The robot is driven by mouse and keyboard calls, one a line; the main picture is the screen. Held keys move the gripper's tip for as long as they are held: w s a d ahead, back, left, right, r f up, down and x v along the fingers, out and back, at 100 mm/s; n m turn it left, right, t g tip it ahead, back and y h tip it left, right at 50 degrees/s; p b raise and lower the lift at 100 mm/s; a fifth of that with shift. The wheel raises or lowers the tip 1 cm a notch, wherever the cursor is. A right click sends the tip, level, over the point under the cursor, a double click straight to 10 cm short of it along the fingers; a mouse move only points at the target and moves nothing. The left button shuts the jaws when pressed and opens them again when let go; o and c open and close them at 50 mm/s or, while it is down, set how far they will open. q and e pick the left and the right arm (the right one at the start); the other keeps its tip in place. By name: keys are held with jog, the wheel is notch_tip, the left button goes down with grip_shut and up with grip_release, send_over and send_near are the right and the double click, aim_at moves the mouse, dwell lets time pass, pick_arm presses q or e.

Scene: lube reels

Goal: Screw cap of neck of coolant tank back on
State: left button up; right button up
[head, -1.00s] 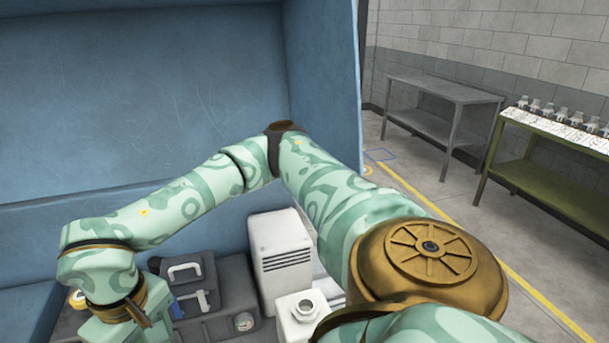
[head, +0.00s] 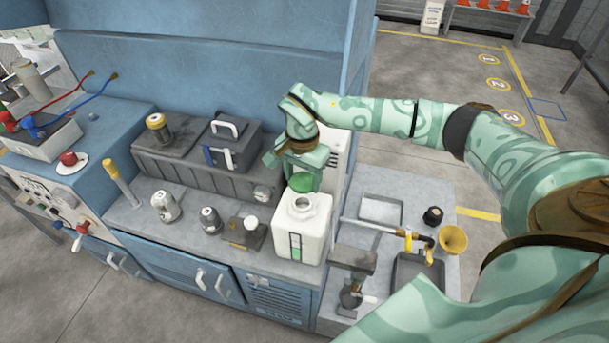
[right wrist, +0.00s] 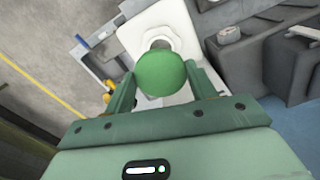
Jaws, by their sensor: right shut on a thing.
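The coolant tank (head: 303,232) is a white jug with a green level strip on its front, standing at the front right of the workbench. Its neck (head: 308,202) is open at the top and also shows in the right wrist view (right wrist: 160,44). My right gripper (head: 303,178) is shut on the green cap (head: 302,183), just above and behind the neck. In the right wrist view the cap (right wrist: 161,73) sits between the two fingers and partly covers the neck. The cap looks apart from the neck. My left gripper is not in view.
A dark grey reservoir unit (head: 200,170) with a gauge stands behind left of the tank. Small metal cans (head: 165,207) and a small box (head: 243,232) stand left of it. A lower side table (head: 440,195) at right holds a brass funnel (head: 453,239) and a pipe.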

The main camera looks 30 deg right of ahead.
aim_at(302, 180)
jog(key=shift+w+a, duration=0.1)
jog(key=shift+f+p, duration=0.1)
jog(key=shift+p, duration=0.2)
jog(key=shift+f+b, duration=0.8)
jog(key=shift+f, duration=0.75)
jog(key=shift+f+b, duration=0.55)
jog(key=shift+f, duration=0.7)
jog(key=shift+p, duration=0.45)
